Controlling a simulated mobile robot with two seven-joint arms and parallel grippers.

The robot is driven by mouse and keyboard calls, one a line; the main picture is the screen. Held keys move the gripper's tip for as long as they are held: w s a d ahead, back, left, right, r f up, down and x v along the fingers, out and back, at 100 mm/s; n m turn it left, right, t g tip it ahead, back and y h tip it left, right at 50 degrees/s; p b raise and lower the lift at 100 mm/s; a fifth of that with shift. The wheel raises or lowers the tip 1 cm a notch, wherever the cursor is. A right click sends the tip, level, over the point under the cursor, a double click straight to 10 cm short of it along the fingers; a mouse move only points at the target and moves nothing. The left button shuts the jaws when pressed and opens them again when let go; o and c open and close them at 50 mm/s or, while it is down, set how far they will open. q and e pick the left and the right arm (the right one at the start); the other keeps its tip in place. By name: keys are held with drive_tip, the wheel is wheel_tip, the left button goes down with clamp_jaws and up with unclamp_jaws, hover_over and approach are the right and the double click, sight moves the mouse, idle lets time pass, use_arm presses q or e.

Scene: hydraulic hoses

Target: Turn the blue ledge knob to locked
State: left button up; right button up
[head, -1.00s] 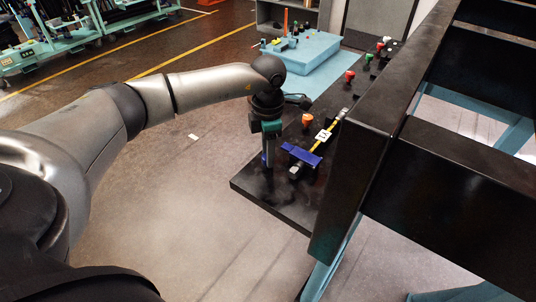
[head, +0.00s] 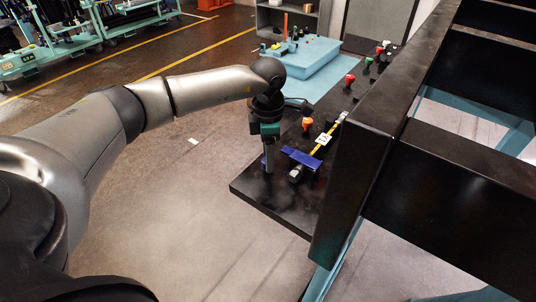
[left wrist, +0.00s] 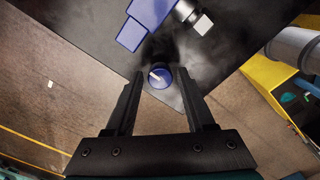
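The blue ledge knob (left wrist: 158,78) is round with a pale pointer line, which slants toward the upper left in the left wrist view. It sits near the edge of the black ledge (left wrist: 232,62). My left gripper (left wrist: 160,80) is open, with one finger on each side of the knob and visible gaps between. In the head view my left gripper (head: 268,168) points down over the near end of the ledge, largely hiding the knob. I cannot tell whether the fingertips reach the knob's height. My right gripper is in neither view.
A blue lever handle (head: 301,157) on a fitting lies close to the right of the gripper. An orange knob (head: 307,124) and a red knob (head: 350,78) stand farther along the ledge. A large black frame (head: 375,130) rises on the right. Floor to the left is clear.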

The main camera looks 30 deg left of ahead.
use_arm(q)
drive_tip(key=shift+o, duration=1)
wheel_tip(320, 180, up, 15)
drive_tip(key=shift+r+b, duration=0.15)
drive_tip(key=shift+b, duration=0.2)
